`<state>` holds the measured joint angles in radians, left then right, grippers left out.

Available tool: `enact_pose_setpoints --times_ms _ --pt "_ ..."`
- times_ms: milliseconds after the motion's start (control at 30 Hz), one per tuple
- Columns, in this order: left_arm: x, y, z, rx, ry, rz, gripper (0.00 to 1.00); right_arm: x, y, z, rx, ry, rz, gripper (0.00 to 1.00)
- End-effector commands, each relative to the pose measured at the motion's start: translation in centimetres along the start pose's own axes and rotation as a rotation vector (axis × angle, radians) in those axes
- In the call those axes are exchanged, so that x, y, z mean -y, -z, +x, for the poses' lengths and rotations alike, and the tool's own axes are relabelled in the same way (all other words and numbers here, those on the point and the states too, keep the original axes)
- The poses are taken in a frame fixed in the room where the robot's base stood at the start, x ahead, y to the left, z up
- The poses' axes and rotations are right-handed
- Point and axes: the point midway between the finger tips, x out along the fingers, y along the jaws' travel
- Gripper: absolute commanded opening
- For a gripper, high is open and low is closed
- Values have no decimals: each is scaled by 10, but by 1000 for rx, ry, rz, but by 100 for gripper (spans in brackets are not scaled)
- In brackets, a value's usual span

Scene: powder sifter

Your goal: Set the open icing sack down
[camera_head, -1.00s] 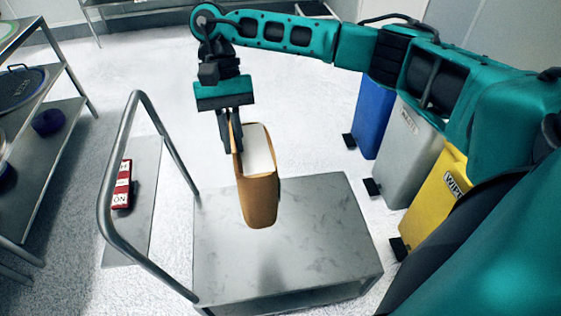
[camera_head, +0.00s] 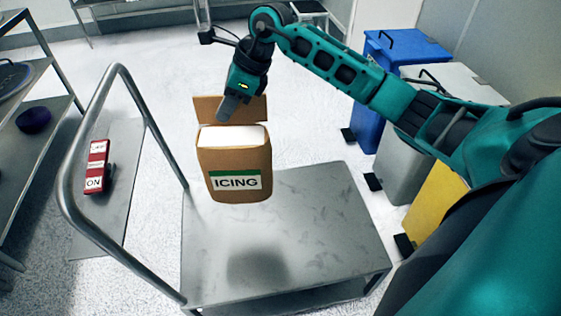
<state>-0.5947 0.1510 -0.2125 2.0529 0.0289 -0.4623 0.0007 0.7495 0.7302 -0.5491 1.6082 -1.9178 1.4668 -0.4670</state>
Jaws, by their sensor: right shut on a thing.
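The open icing sack (camera_head: 235,165) is a brown paper bag with white contents at its open top and a green and white ICING label facing me. My right gripper (camera_head: 233,108) is shut on the sack's upper back edge. It holds the sack upright in the air above the far left part of the steel cart top (camera_head: 320,235). A dark shadow lies on the cart top below and in front of the sack. The fingertips are partly hidden. My left gripper is not in view.
The cart's tube handle (camera_head: 78,200) rises at the left. Beyond it lies a red ON switch box (camera_head: 97,166) on a grey plate. A shelf with a purple bowl (camera_head: 34,120) is far left. Blue (camera_head: 375,110), grey and yellow bins stand right. The cart top looks bare.

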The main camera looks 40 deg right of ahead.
Motion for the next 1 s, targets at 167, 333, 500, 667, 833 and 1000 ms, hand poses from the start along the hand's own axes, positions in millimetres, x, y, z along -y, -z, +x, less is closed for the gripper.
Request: enact_pose_setpoints --times_ms 167,333,500,667,833,1000 --pt "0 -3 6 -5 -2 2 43 15 7 0 12 86 145 0" --pt "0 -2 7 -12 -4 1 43 20 13 2 12 117 206 0" --pt "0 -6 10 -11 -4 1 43 20 27 25 10 117 216 0" --pt "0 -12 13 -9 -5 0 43 21 44 56 11 117 216 0" --pt "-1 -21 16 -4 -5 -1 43 22 63 90 10 117 215 0" --pt "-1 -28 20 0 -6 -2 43 23 79 118 12 119 214 0"
